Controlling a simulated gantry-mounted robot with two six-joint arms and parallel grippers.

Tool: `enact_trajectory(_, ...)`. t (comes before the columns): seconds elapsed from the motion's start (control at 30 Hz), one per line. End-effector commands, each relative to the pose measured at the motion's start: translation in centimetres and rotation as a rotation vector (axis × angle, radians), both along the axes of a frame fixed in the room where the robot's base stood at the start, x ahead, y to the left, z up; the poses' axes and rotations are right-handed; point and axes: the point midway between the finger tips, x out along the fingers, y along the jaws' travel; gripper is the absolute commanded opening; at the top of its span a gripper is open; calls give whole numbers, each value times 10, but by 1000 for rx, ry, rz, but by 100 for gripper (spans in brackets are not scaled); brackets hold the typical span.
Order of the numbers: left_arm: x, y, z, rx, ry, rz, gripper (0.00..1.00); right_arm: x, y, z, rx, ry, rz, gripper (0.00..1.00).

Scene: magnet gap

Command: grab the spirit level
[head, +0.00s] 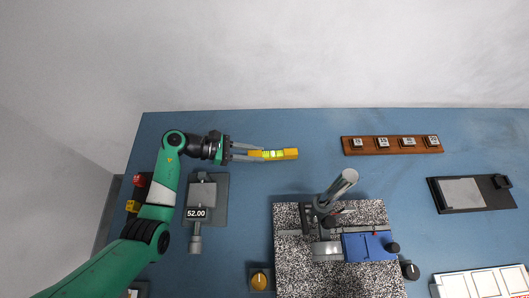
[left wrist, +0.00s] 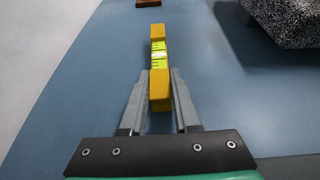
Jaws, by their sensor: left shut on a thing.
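The spirit level is a small yellow bar with a bright green vial; in the head view the spirit level (head: 288,154) lies at the tips of my left gripper (head: 252,152), near the table's back edge. In the left wrist view, the spirit level (left wrist: 158,48) points away from me, its near end between the two fingers of my left gripper (left wrist: 160,85). The gripper is shut on that near end. I cannot tell whether the level touches the table. My right gripper is not in view.
A wooden strip with several small blocks (head: 391,145) lies to the right. A speckled granite plate (head: 300,275) carries a grey stand and a blue block (head: 368,247). A clipboard-like board (head: 461,193) lies far right.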

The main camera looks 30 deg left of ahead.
Motion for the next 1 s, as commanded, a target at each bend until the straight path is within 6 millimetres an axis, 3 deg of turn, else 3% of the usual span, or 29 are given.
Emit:
enact_trajectory(0.17,0,0,13,1,-3,0,0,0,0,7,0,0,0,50)
enact_trajectory(0.3,1,0,38,2,-5,-1,0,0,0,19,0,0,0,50)
enact_trajectory(0.53,-10,-51,99,1,-6,-8,0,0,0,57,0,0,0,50)
enact_trajectory(0.8,-24,-119,124,-1,-2,-6,0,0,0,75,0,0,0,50)
enact_trajectory(1.0,-27,-137,130,-1,-1,-2,0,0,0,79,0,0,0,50)
